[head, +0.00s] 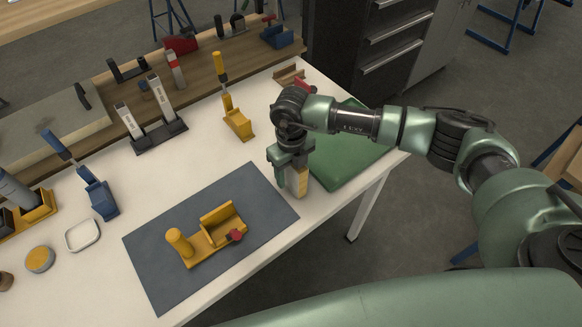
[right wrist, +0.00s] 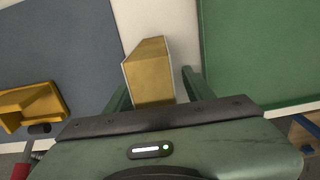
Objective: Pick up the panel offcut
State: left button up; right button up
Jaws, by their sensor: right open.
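The panel offcut (head: 302,181), a small tan block with pale edges, is by the front edge of the white table, between the grey mat and the green board. In the right wrist view the offcut (right wrist: 150,72) shows between the two fingers. My right gripper (head: 292,183) points down over it and is open, with one finger on each side. A gap shows between the fingers and the block, so I cannot see firm contact. The lower part of the block is partly hidden by the fingers in the head view. My left gripper is out of view.
The grey mat (head: 160,277) carries a yellow fixture (head: 203,252) with a red knob. The green board (head: 345,160) lies right of my gripper. Yellow and blue tool holders stand further back and left. The table's front edge is close to the block.

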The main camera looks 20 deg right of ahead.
jog(key=shift+f, duration=0.2)
grip_shut()
jog(key=shift+r, duration=0.2)
